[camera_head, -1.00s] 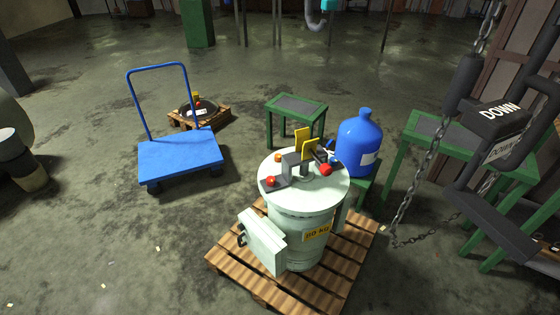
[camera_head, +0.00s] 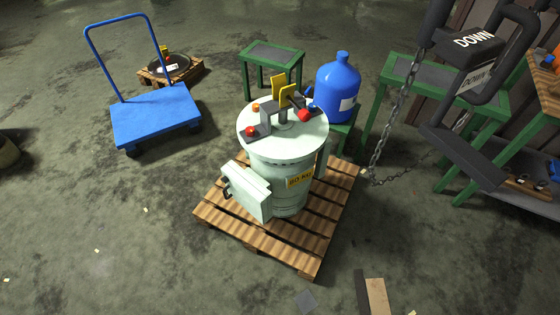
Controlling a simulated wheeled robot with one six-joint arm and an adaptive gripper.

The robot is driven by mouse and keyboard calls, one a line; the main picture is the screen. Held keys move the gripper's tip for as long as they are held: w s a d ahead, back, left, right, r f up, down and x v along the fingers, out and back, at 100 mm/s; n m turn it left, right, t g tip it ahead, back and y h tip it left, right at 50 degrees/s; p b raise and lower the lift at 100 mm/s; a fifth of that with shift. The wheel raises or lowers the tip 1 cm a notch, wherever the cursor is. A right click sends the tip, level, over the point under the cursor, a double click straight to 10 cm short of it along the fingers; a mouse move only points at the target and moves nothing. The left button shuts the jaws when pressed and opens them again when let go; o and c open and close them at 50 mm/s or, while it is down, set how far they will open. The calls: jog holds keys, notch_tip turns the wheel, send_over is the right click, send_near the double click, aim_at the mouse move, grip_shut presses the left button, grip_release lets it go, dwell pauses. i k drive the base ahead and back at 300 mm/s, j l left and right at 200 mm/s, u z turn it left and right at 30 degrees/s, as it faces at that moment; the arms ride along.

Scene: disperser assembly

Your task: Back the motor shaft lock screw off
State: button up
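A pale green cylindrical unit (camera_head: 275,165) with a "110 kg" type yellow label (camera_head: 300,180) stands upright on a wooden pallet (camera_head: 318,245). Its round lid (camera_head: 290,145) carries a grey bracket, yellow plates (camera_head: 278,84), a red knob (camera_head: 250,131) at the left, a red part (camera_head: 304,115) at the right and a small orange part (camera_head: 256,107). A pale box (camera_head: 248,192) is fixed to its front left side. I cannot pick out the motor shaft lock screw at this size. My gripper is not in view.
A black hoist part marked "DOWN" (camera_head: 474,42) hangs by a chain (camera_head: 385,140) at right. A blue bottle (camera_head: 338,88) sits behind the unit, near a green stool (camera_head: 272,58). A blue trolley (camera_head: 155,115) stands left.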

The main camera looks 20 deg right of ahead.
aim_at(256, 107)
jog(key=i+j, duration=0.15)
jog(key=j, duration=0.3)
jog(key=i+j+z, duration=0.1)
jog(key=j, duration=0.35)
jog(key=i+j, duration=0.2)
jog(key=j, duration=0.25)
jog(key=i+j+z, duration=0.1)
jog(key=j, duration=0.35)
jog(key=i+j+z, duration=0.1)
jog(key=j, duration=0.35)
jog(key=i+j, duration=0.15)
jog(key=j, duration=0.3)
jog(key=i+j+z, duration=0.1)
jog(key=j, duration=0.35)
